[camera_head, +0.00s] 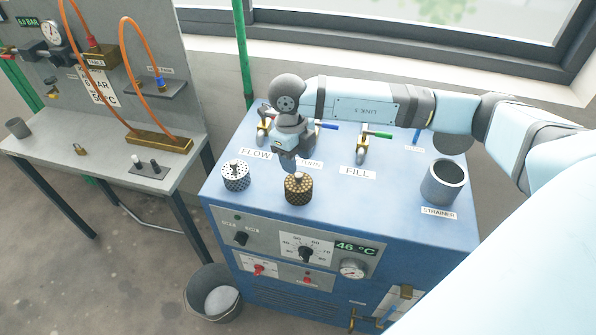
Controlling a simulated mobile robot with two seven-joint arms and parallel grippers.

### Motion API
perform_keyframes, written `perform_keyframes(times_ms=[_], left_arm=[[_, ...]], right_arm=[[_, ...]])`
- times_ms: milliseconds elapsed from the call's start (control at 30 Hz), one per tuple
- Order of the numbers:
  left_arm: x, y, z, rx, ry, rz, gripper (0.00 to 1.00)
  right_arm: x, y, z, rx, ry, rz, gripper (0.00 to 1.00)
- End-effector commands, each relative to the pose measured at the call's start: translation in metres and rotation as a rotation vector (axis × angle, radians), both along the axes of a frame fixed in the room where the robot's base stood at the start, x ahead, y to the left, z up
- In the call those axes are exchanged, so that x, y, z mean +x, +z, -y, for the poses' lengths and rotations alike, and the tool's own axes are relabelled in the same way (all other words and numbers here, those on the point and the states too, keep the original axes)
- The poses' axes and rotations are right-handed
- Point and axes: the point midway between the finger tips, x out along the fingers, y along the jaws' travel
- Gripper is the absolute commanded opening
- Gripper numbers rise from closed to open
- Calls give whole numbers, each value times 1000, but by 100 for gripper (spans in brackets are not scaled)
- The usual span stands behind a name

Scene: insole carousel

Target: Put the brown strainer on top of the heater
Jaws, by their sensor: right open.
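The brown strainer (298,189), a small perforated cylinder with a knob on top, stands upright on the front part of the blue cabinet's top (330,208). This cabinet has a 46 °C display and looks like the heater. My right arm reaches in from the right, and its gripper (288,163) points down just behind and above the brown strainer. The gripper is open and holds nothing I can see; its fingertips are small and partly hidden. Whether it touches the strainer I cannot tell. My left gripper is not in view.
A white perforated strainer (236,177) stands left of the brown one. A grey cup (444,182) stands behind the STRAINER label (439,213). Valves with green (376,134) and blue handles are at the back. A bucket (214,293) is on the floor; a workbench (95,170) is left.

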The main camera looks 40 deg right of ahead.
Motion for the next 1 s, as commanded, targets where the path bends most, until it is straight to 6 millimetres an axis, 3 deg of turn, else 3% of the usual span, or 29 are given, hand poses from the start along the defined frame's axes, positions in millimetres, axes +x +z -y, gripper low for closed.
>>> perform_keyframes(times_ms=[300,467,533,667,767,800,900,1000], left_arm=[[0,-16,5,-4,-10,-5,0],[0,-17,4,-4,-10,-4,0],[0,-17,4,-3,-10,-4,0],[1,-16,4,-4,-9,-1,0],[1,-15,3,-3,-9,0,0],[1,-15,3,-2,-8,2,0],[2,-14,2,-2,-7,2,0],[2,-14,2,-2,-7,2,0]], right_arm=[[8,59,-2,1,0,3,48],[7,69,-6,15,5,-6,48],[2,62,-20,76,25,-25,48],[-23,34,-82,365,81,-107,48],[-52,20,-146,712,78,-195,48],[-63,20,-170,858,55,-227,48],[-81,30,-215,1207,-64,-294,48],[-85,42,-240,1521,-270,-341,48]])
